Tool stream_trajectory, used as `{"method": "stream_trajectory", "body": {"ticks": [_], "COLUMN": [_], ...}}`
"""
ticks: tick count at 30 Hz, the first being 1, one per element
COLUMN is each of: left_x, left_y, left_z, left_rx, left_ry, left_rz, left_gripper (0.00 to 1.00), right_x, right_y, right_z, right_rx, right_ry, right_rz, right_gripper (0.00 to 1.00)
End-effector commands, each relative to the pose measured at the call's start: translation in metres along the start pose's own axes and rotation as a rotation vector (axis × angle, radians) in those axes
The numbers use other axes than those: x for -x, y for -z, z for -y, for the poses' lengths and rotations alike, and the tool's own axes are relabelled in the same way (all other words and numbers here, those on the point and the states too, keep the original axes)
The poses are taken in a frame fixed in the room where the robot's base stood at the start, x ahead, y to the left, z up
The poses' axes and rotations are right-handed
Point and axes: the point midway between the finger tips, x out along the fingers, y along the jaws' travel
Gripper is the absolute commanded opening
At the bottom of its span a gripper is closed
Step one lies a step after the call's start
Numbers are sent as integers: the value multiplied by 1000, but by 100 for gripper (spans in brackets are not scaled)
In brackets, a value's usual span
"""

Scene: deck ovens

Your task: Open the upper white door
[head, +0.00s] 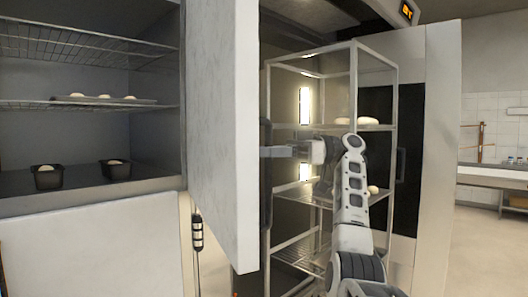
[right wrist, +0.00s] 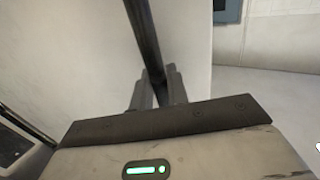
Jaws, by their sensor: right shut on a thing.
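The upper white door (head: 222,110) stands swung open toward me, seen at a steep angle in the head view. Its dark bar handle (head: 266,200) runs upright on the door's right-hand face. My right gripper (head: 272,151) reaches in from the right and is shut on the handle. In the right wrist view the dark handle (right wrist: 145,35) passes between the two fingers of my right gripper (right wrist: 158,78). The white door face (right wrist: 80,60) fills much of that view. My left gripper is not in view.
The open cabinet shows a wire shelf with a tray of dough pieces (head: 98,98) and dark tins (head: 47,177) on its floor. A lower white door (head: 95,250) is below. A metal rack (head: 354,85) with loaves stands behind my right arm.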

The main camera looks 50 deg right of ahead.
Motion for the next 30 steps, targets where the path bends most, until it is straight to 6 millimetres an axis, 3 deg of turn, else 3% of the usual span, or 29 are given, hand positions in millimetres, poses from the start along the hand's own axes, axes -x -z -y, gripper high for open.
{"method": "stream_trajectory", "body": {"ticks": [6,7,8,9,20,23,30], "left_x": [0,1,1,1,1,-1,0], "left_y": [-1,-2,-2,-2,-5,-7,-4], "left_z": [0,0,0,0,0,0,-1], "left_rx": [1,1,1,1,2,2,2], "left_ry": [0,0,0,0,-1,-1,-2], "left_rz": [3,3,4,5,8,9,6], "left_gripper": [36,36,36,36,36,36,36], "right_x": [0,0,0,0,7,21,76], "right_y": [0,0,0,0,0,0,2], "right_z": [0,0,0,0,0,0,0], "right_rx": [1,1,1,0,-1,0,-1], "right_ry": [-1,-1,-1,-1,-2,-5,-6], "right_rz": [1,1,1,1,0,-1,-4], "right_gripper": [0,24,33,35,35,35,35]}}
